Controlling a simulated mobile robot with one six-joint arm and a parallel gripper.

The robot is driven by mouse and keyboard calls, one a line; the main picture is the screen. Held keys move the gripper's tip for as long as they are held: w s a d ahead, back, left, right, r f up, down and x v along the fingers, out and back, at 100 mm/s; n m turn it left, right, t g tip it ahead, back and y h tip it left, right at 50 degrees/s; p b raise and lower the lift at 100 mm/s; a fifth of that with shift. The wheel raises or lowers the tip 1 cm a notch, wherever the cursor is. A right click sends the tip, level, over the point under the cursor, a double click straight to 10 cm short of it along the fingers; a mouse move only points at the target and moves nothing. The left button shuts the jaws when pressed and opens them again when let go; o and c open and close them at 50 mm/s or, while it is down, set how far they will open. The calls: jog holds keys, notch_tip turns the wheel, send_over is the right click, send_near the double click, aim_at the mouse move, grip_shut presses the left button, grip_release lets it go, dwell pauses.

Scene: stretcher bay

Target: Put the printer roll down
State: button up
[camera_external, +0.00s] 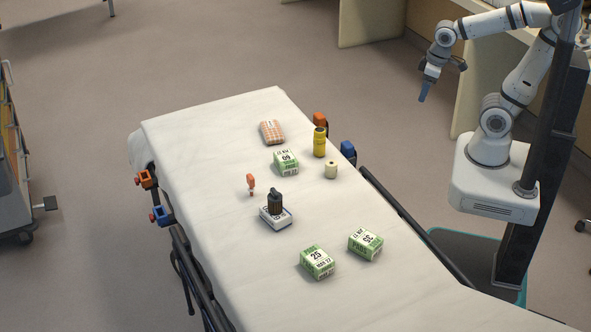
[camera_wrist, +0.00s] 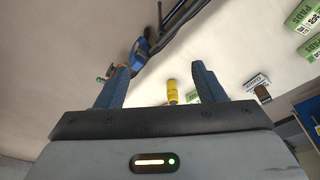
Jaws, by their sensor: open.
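A small cream cylinder, which looks like the printer roll (camera_external: 331,170), stands upright on the white stretcher sheet (camera_external: 215,120), near the rail side. It stands just in front of a yellow bottle (camera_external: 319,143). My gripper (camera_external: 425,88) hangs in the air to the right of the stretcher, well apart from the roll. In the wrist view its two blue fingers (camera_wrist: 160,74) are spread with nothing held between them. The yellow bottle shows beyond them there (camera_wrist: 172,92). I cannot clearly make out the roll in that view.
Several green-and-white boxes (camera_external: 317,262) lie on the sheet. A checkered pack (camera_external: 272,132) and a small orange item (camera_external: 251,183) lie nearby. Blue (camera_external: 348,149) and orange (camera_external: 320,120) clamps sit along the stretcher edge.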

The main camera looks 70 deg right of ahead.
jog(key=w+a+f+n+t+y+p, duration=0.1)
jog(key=w+a+f+n+t, duration=0.15)
jog(key=w+f, duration=0.75)
jog(key=w+a+f+n+t+y+p, duration=0.1)
jog(key=w+a+f+t+p, duration=0.2)
jog(key=w+f, duration=0.7)
jog(key=t+y, duration=0.3)
jog(key=t, duration=0.1)
send_near(331, 169)
jog(key=w+d, duration=0.1)
jog(key=w+d+f+n, duration=0.1)
jog(key=shift+w+f, duration=0.1)
jog(key=shift+w, duration=0.3)
jog(key=shift+s+a+f+t, duration=0.25)
jog(key=shift+s+a+f, duration=0.05)
jog(key=b, duration=0.3)
jog(key=shift+w+a+f, duration=0.1)
jog(key=shift+w+f, duration=0.25)
jog(key=b, duration=0.3)
jog(key=shift+w+a+f+b, duration=0.15)
jog(key=shift+w+b, duration=0.2)
jog(key=shift+w, duration=0.05)
jog(key=shift+w+a+b, duration=0.1)
jog(key=shift+w+b, duration=0.1)
jog(key=shift+b, duration=0.85)
jog(key=b, duration=0.3)
jog(key=shift+w+f, duration=0.15)
jog(key=shift+a+b, duration=0.1)
jog(key=shift+b, duration=1.05)
